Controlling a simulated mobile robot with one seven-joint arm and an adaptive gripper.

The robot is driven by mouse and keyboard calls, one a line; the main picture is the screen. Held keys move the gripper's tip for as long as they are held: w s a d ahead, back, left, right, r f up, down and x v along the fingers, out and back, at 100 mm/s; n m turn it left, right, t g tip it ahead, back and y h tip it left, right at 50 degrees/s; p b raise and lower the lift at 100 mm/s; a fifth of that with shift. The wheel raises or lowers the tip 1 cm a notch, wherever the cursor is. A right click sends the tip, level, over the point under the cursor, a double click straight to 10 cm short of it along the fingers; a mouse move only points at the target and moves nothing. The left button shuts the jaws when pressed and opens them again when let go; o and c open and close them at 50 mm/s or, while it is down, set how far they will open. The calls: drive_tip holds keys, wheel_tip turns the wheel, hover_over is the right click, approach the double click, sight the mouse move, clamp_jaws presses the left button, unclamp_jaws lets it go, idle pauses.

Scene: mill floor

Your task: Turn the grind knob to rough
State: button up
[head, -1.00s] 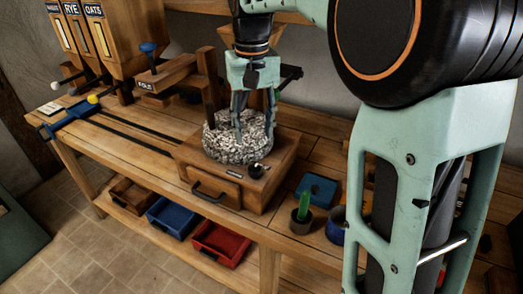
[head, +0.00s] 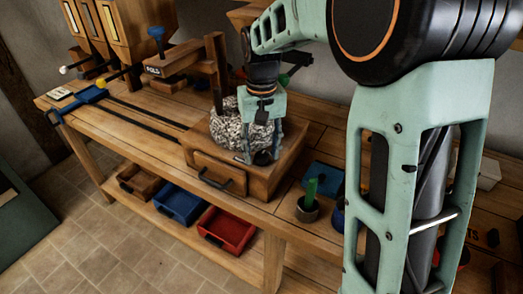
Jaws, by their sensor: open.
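The grind knob (head: 262,158) is a small dark round knob on the top front right of the wooden mill box. My gripper (head: 261,160) points down over it, with its open fingers on either side of the knob. Whether the fingers touch the knob, and which way the knob points, I cannot tell. The mottled grey millstone (head: 228,130) sits on the box just behind and left of my gripper, which partly hides it. The small label by the knob is too small to read.
A drawer with a dark handle (head: 216,180) is in the mill's front. A dark cup with a green brush (head: 308,205) and a blue block (head: 324,174) stand to the right. A post with a blue-knobbed wooden arm (head: 173,62) rises at the back left. Blue (head: 180,203) and red trays (head: 227,232) sit below.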

drive_tip(key=c, duration=1.2)
drive_tip(key=shift+o, duration=0.2)
drive_tip(key=shift+n, duration=0.3)
drive_tip(key=n+p, duration=0.1)
drive_tip(key=n, duration=0.3)
drive_tip(key=shift+r+p, duration=0.1)
drive_tip(key=shift+p, duration=0.25)
drive_tip(key=n+p, duration=0.1)
drive_tip(key=n, duration=0.3)
drive_tip(key=n+p, duration=0.2)
drive_tip(key=n, duration=0.2)
drive_tip(key=shift+n, duration=0.4)
drive_tip(key=n+p, duration=0.2)
drive_tip(key=n, duration=0.2)
drive_tip(key=shift+n, duration=0.4)
